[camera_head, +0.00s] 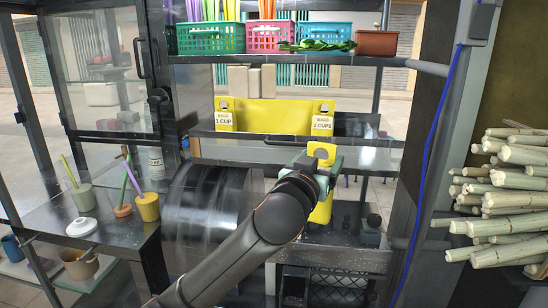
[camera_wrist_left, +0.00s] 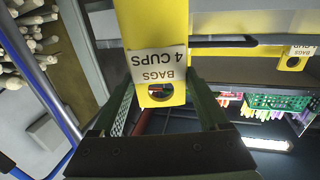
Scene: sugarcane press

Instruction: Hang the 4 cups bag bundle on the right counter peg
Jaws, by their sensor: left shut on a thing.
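The 4 cups bag bundle (camera_wrist_left: 152,25) is yellow, with a white "BAGS 4 CUPS" label and a round hole near one end; the label is upside down in the left wrist view. My left gripper (camera_wrist_left: 163,105) is shut on it, one green finger at each side. In the head view, the bundle (camera_head: 321,210) shows above and below my left gripper (camera_head: 318,168), which hides its middle. It is in front of the counter shelf, below the hanging 2 cups bundle (camera_head: 322,123). I cannot make out a bare right counter peg. My right gripper is not in view.
The 1 cup bundle (camera_head: 225,121) hangs at the shelf's left. Above are green (camera_head: 210,38), pink (camera_head: 269,37) and teal (camera_head: 323,31) baskets. A metal drum (camera_head: 205,215) stands behind my left arm. Cane stalks (camera_head: 505,200) are stacked at right, beyond a blue cable (camera_head: 430,150).

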